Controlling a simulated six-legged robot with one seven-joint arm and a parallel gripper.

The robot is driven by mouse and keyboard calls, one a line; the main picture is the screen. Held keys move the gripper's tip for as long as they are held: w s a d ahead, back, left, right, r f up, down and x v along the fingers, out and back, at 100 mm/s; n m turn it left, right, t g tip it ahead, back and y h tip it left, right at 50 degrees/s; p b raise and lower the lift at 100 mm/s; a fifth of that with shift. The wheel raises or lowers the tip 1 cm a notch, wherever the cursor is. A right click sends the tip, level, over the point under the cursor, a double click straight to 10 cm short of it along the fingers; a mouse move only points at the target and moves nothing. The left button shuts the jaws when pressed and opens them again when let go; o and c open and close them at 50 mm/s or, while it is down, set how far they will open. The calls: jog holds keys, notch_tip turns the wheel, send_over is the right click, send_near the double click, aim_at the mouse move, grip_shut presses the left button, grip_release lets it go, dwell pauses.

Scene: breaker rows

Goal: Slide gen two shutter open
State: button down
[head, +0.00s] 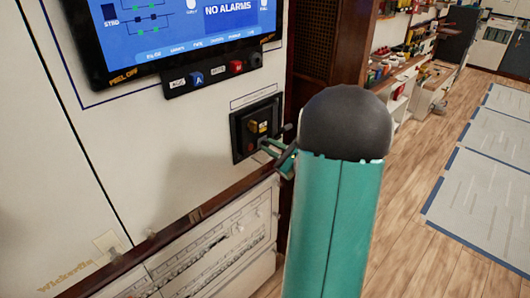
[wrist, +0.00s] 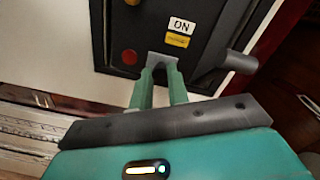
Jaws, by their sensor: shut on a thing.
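A black breaker panel (head: 240,145) is set in the cream wall, below the screen. In the wrist view the panel (wrist: 128,30) shows a white ON label (wrist: 181,27), a yellow label (wrist: 177,41) and a round red part (wrist: 129,56). My gripper (wrist: 161,68) has its two green fingers shut on a small grey tab (wrist: 162,54) at the panel's lower part. I take the tab for the shutter's; no gen two label is readable. In the head view my gripper (head: 268,148) reaches the panel's lower right from the right.
A grey lever handle (wrist: 235,62) sticks out just right of my fingers. A screen (head: 190,30) and a button strip (head: 213,75) with blue and red buttons are above. A dark wood ledge (head: 190,218) runs below. Wood floor (head: 420,255) is open at right.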

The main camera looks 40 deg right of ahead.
jog(key=shift+d, duration=0.2)
jog(key=c, duration=1.3)
grip_release()
jog(key=shift+d, duration=0.1)
jog(key=s, duration=1.3)
jog(key=shift+s+d, duration=0.3)
jog(key=shift+s, duration=0.1)
